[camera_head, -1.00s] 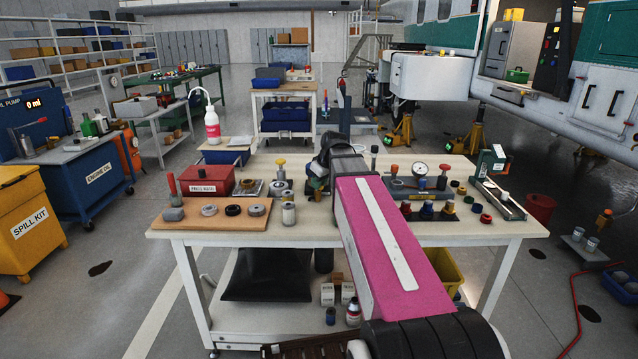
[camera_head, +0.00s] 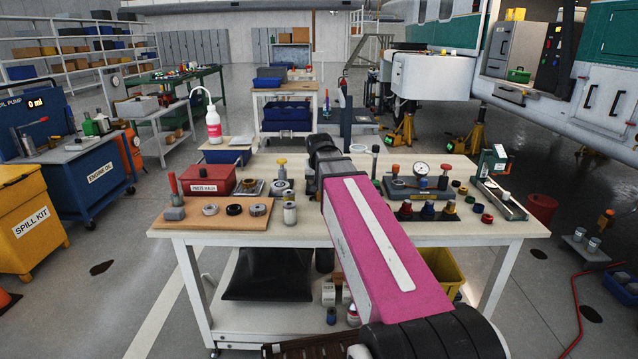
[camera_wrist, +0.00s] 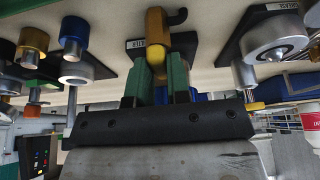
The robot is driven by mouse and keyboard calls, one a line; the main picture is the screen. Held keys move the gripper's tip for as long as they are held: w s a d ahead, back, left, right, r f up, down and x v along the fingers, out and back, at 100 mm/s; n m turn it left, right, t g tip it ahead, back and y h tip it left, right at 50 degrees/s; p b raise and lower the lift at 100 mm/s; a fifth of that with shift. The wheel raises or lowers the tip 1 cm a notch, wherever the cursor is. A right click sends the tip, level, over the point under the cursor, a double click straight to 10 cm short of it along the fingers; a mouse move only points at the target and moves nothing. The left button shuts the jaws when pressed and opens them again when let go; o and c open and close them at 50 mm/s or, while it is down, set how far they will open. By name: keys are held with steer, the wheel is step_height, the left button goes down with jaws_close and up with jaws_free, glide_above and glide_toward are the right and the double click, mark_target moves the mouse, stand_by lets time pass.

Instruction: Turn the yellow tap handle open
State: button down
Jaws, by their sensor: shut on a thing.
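The yellow tap handle (camera_wrist: 156,38) shows at the top middle of the wrist view, on a dark labelled base plate with a dark curved spout beside it. My gripper (camera_wrist: 157,80) has green fingers, one on each side of the handle's lower part, and is shut on it. The fingers hide part of the handle. In the head view my arm and wrist cover the tap and the fingertips above the middle of the white workbench (camera_head: 300,228).
A grease fixture (camera_wrist: 275,40) stands close to the right in the wrist view. Several knobs and cylinders stand at its left. In the head view a red box (camera_head: 207,181) and wooden board (camera_head: 212,215) are left of my arm; a gauge block (camera_head: 415,185) is right.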

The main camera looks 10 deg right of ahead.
steer(key=shift+m, duration=0.3)
stand_by(0.4)
steer(key=c, duration=1.1)
jaws_free()
steer(key=shift+r, duration=0.1)
steer(key=v, duration=1)
steer(key=shift+s+a+r, duration=0.15)
steer(key=shift+a+r, duration=0.05)
steer(key=shift+r, duration=0.1)
steer(key=shift+s, duration=0.1)
